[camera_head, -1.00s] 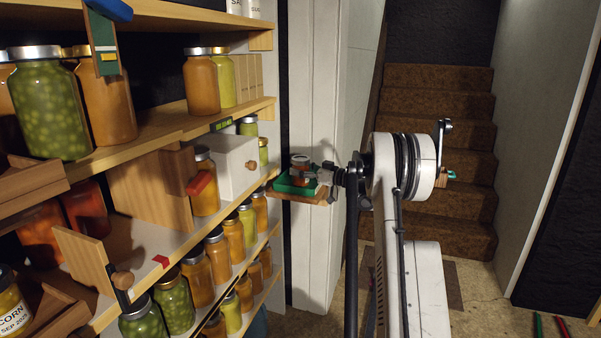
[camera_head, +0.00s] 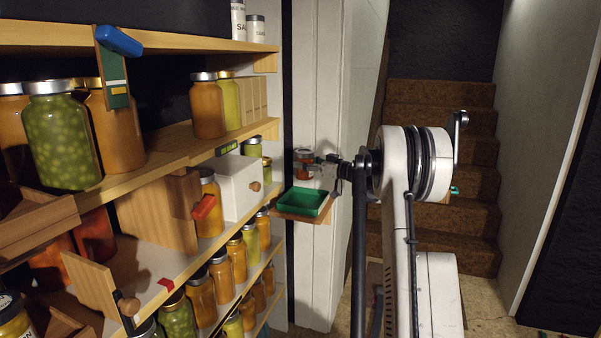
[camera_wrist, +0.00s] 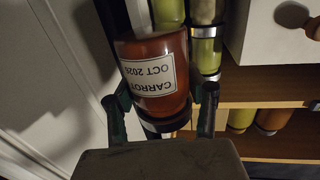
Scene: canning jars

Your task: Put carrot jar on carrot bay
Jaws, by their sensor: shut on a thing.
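The carrot jar (camera_wrist: 155,68) is orange-brown, with a white label reading CARROT OCT 202-, the last digit unclear. The label appears upside down in the wrist view. My gripper (camera_wrist: 165,108) is shut on this jar near its dark lid. In the head view the jar (camera_head: 303,156) is small and held in my gripper (camera_head: 318,170) above a green tray (camera_head: 303,201). The tray sits on a small wooden ledge at the shelf's right end. I cannot make out which place is the carrot bay.
A shelf unit on the left holds several jars, including a green jar (camera_head: 62,140) and an orange jar (camera_head: 208,108). A white drawer box (camera_head: 240,187) with a wooden knob juts out near the tray. Stairs (camera_head: 435,130) rise behind my arm.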

